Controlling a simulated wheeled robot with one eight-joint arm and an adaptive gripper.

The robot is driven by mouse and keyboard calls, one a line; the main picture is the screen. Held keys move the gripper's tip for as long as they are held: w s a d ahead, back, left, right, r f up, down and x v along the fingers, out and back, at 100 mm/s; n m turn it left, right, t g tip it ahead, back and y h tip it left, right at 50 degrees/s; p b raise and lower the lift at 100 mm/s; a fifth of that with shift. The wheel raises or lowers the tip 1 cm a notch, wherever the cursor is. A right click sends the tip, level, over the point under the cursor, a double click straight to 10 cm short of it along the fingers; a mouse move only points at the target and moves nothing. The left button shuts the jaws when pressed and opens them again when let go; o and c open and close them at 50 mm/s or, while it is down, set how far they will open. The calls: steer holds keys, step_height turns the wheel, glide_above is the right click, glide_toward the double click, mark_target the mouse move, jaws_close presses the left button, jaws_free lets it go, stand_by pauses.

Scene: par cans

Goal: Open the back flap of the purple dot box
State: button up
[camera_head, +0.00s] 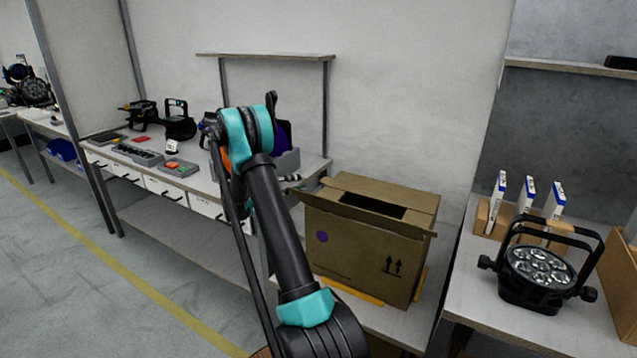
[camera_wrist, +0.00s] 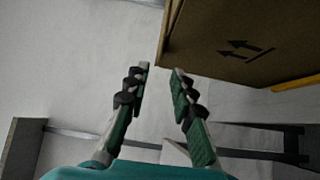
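The brown cardboard box with the purple dot (camera_head: 352,252) stands on a bench in the middle of the head view. The purple dot (camera_head: 322,237) is on its front face. Its top is partly open around a dark gap (camera_head: 372,205). The front flap (camera_head: 362,216) sticks outward, and the back flap (camera_head: 385,189) appears to lie nearly flat over the rear of the top. In the wrist view, the box (camera_wrist: 222,28) fills the upper right. My gripper (camera_wrist: 160,72) is open and empty, its right fingertip close to the box's edge; contact is unclear. The arm mostly hides it in the head view.
A black par can (camera_head: 538,277) rests on the right-hand bench, with several white-and-blue packs (camera_head: 528,196) behind it. The floor at left is clear.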

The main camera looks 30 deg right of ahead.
steer(key=x, duration=0.7)
steer(key=shift+d, duration=0.35)
steer(key=shift+s, duration=0.1)
jaws_close()
